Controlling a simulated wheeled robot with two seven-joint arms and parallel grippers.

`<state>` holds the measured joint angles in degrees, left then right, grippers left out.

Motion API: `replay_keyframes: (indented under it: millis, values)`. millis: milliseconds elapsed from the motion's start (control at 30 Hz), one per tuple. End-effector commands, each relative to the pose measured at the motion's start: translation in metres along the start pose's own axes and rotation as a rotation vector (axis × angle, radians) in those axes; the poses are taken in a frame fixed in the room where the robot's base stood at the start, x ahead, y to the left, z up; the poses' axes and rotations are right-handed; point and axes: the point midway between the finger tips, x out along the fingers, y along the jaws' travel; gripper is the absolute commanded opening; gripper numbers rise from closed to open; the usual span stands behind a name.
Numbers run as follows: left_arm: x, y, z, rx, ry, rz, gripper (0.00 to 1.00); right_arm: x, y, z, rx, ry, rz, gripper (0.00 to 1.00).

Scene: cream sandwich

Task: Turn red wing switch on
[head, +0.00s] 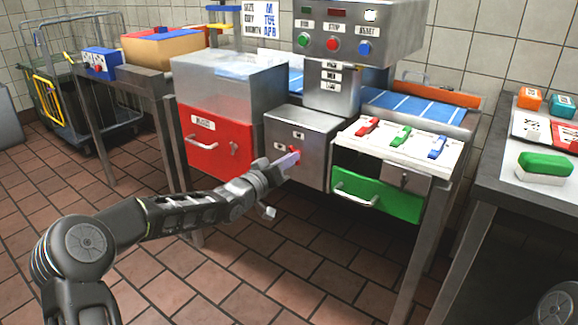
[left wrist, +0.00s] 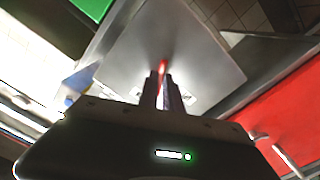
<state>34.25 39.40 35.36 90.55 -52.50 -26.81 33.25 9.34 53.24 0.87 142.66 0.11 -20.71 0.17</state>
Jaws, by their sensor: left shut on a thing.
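The red wing switch (head: 297,154) is on the front of a grey metal box (head: 312,150) between the red drawer and the white-topped unit. My left gripper (head: 287,161) reaches it from the front left, and its fingers are closed on it. In the left wrist view, the red switch (left wrist: 163,66) shows between and just past the two fingertips (left wrist: 163,80), against the grey box face (left wrist: 200,60). The fingers hide most of the switch, so I cannot tell its exact turn. My right gripper is not in view.
A red drawer (head: 220,150) with a handle is left of the box. A white panel (head: 420,155) with red, green and blue levers is to the right, above a green drawer (head: 375,197). A grey control panel (head: 345,30) stands above. The tiled floor in front is free.

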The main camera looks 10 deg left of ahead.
Motion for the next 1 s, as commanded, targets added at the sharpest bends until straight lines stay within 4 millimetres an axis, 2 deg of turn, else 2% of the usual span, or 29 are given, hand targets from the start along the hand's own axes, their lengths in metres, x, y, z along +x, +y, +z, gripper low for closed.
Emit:
replay_keyframes:
  millis: [100, 500, 1000]
  values:
    - [0.000, -0.002, 0.003, 0.113, -0.001, 0.000, 0.00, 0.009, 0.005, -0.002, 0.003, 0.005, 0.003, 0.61]
    - [0.000, -0.001, 0.002, 0.424, -0.002, 0.000, 0.00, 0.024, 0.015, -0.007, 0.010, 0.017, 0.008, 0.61]
    - [0.000, -0.001, 0.001, 0.526, -0.003, -0.001, 0.00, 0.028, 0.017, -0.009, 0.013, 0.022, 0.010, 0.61]
